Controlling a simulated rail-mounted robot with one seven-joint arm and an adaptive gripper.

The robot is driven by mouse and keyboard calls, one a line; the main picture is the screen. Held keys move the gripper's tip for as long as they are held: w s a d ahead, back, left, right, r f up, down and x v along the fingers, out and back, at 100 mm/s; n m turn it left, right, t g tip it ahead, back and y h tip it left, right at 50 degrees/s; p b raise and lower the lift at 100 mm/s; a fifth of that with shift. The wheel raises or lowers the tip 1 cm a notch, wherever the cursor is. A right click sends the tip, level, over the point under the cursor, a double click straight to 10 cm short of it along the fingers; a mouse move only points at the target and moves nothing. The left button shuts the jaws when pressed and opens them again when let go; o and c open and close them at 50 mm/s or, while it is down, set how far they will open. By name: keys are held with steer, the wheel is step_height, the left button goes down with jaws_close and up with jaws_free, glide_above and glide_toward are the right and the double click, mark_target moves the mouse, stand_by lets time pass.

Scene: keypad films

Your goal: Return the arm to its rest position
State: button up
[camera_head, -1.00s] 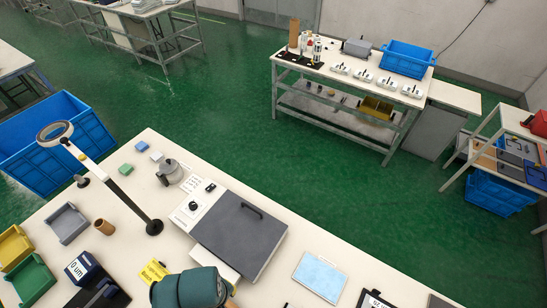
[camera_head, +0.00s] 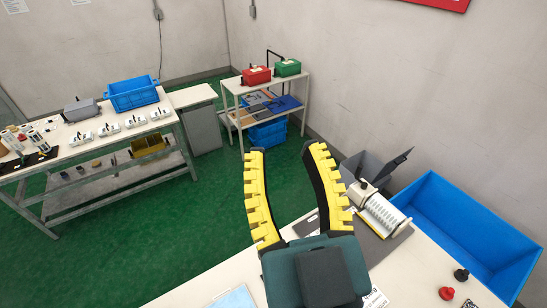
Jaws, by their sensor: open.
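My gripper (camera_head: 284,150) shows in the lower middle of the head view, raised over the near edge of the workbench. Its two yellow, ridged fingers are spread wide apart and point away from the camera. Nothing is between them. The dark teal wrist body (camera_head: 312,270) hides part of the bench below it. The near workbench (camera_head: 215,292) runs along the bottom of the view.
A white roller device (camera_head: 382,207) and a grey bin (camera_head: 365,170) stand close to the right of my fingers. A large blue crate (camera_head: 470,225) is at the right. A back bench (camera_head: 60,150) and a shelf table (camera_head: 262,85) stand beyond open green floor.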

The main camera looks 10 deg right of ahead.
step_height(320, 180, up, 15)
steer(key=p, duration=1.5)
steer(key=shift+r, duration=0.15)
